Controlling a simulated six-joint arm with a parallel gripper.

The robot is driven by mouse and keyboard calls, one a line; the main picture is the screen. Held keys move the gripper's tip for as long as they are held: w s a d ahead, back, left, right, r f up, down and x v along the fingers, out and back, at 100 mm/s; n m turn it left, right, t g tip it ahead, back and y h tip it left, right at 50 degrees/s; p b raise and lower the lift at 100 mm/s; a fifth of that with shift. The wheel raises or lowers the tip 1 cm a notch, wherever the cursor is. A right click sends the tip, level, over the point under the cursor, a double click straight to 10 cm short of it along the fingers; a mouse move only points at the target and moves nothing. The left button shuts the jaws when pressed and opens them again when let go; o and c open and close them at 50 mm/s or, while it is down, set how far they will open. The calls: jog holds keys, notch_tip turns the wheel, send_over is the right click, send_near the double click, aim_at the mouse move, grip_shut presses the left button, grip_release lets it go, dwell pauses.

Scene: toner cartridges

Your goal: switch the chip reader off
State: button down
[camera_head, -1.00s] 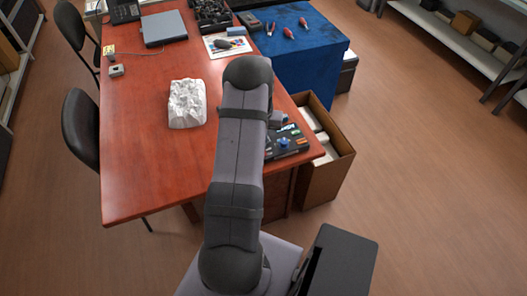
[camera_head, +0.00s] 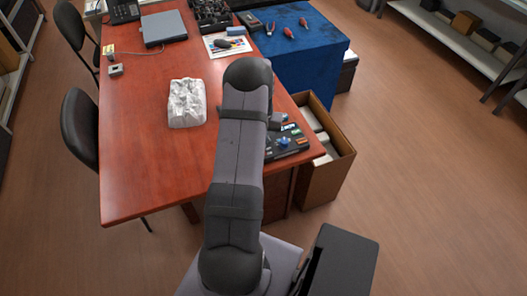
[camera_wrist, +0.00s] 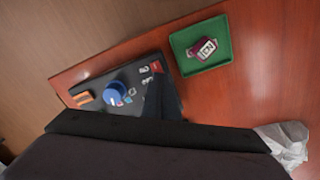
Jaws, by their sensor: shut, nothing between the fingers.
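The chip reader (camera_head: 287,143) is a black box with a round blue knob, at the near right edge of the red-brown table in the head view. My arm partly hides its left side. In the wrist view the reader (camera_wrist: 125,95) shows its blue knob (camera_wrist: 116,92), small labels and an orange block at one end. My gripper (camera_wrist: 160,98) is shut and empty, a dark shape over the knob-free end of the reader. I cannot tell whether it touches. In the head view my arm mostly hides the gripper.
A green tray (camera_wrist: 178,41) with a small dark cartridge (camera_wrist: 203,48) lies beside the reader. A white crumpled block (camera_head: 187,103) lies left of my arm. An open cardboard box (camera_head: 325,165) stands on the floor by the table's right edge. The table's left half is mostly clear.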

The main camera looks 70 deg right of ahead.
jog(key=shift+f, duration=0.15)
notch_tip(320, 180, up, 7)
jog(key=p, duration=0.4)
jog(key=shift+p, duration=0.4)
dwell(0.6)
